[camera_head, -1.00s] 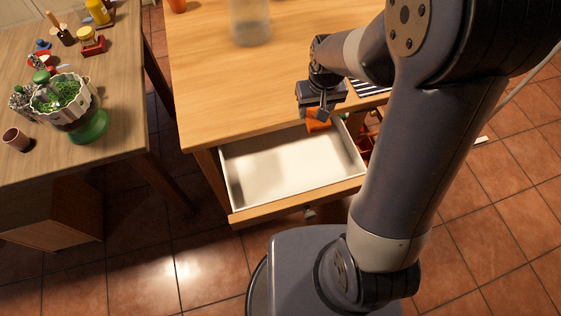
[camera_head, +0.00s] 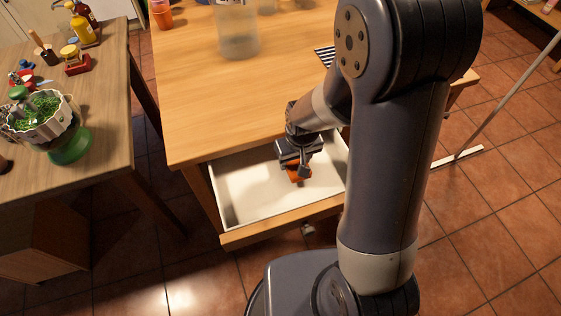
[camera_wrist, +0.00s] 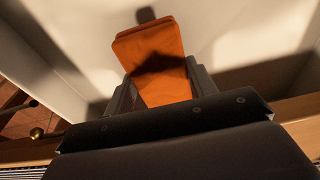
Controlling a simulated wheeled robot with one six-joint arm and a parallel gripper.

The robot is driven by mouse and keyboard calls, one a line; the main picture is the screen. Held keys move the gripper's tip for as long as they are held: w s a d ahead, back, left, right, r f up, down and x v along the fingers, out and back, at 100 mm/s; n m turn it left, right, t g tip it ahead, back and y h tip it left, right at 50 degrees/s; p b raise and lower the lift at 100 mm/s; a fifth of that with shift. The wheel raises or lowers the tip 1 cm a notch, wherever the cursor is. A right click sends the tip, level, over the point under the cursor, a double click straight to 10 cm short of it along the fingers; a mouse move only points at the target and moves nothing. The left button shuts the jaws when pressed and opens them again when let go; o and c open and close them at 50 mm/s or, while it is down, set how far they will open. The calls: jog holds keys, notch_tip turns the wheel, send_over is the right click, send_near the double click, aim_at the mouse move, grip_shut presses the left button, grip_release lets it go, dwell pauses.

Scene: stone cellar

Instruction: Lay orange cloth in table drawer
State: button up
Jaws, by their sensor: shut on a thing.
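The orange cloth (camera_head: 298,173) is between the fingers of my gripper (camera_head: 299,168). In the wrist view the folded cloth (camera_wrist: 152,55) stretches out ahead of the fingers (camera_wrist: 163,90), over the pale drawer floor. The table drawer (camera_head: 245,197) is pulled open and has a white inside. No other thing shows in it. My gripper is over the right half of the drawer, pointing down. I cannot tell whether the cloth touches the drawer floor.
The wooden table top (camera_head: 220,105) lies behind the drawer, with a clear jar (camera_head: 237,35) and a striped cloth (camera_head: 325,56) on it. A side table at left holds a white bowl with greens (camera_head: 42,118) and bottles. The left half of the drawer is free.

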aim_at(279, 167)
jog(key=shift+f, duration=0.25)
jog(key=a, duration=0.3)
jog(key=shift+w+a+p, duration=0.3)
jog(key=shift+a+f, duration=0.2)
jog(key=shift+f, duration=0.4)
jog(key=shift+f, duration=0.1)
jog(key=shift+f+b, duration=0.15)
jog(key=shift+b, duration=0.15)
jog(key=o, duration=1)
notch_tip(279, 167, up, 12)
jog(key=s+p, duration=0.1)
jog(key=p, duration=0.1)
jog(key=shift+s+d+r, duration=0.2)
jog(key=shift+s+d, duration=0.1)
jog(key=shift+s, duration=0.05)
